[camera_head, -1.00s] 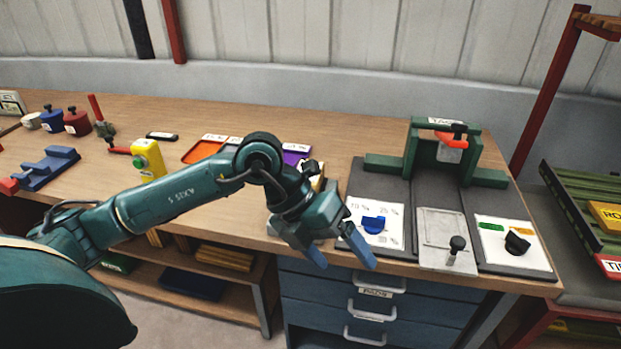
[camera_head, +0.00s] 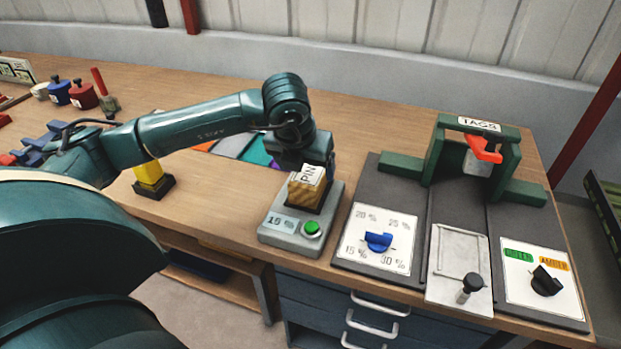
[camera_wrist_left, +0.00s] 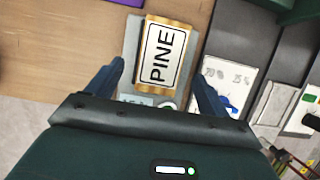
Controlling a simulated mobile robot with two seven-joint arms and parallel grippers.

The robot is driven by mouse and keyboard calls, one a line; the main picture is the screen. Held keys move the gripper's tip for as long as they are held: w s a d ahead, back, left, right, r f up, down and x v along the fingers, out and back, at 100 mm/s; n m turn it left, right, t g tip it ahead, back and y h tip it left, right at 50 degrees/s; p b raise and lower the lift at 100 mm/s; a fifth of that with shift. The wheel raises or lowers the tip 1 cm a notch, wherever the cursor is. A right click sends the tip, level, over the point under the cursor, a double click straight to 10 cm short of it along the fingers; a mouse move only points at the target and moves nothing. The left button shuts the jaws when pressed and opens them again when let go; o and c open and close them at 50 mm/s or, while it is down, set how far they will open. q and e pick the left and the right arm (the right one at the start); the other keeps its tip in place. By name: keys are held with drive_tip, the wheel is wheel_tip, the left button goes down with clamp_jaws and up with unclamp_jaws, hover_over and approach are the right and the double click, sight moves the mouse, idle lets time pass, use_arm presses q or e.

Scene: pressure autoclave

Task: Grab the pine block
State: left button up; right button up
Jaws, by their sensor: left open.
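The pine block (camera_head: 307,189) is a yellow-brown wooden block with a white label on top. It sits on a grey device (camera_head: 290,237) with a green button and a "15 %" display. In the left wrist view the block (camera_wrist_left: 162,57) shows its "PINE" label between and beyond my two blue fingers. My left gripper (camera_wrist_left: 160,82) is open and empty. In the head view its body is just behind the block, and its fingers are hidden there. My right gripper is not in view.
Right of the device is a dark panel with a blue knob (camera_head: 378,241), a black knob (camera_head: 546,281) and a green "TAGS" frame (camera_head: 437,150). A yellow object (camera_head: 150,176) stands on the bench to the left. Coloured mats lie behind my arm.

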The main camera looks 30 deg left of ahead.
sight(308, 174)
use_arm(q)
drive_tip(key=shift+p+x, duration=0.75)
drive_tip(key=shift+x, duration=2.25)
drive_tip(key=shift+w, duration=0.15)
drive_tip(key=shift+c, duration=0.4)
drive_tip(key=shift+r, duration=0.1)
drive_tip(key=c, duration=1.1)
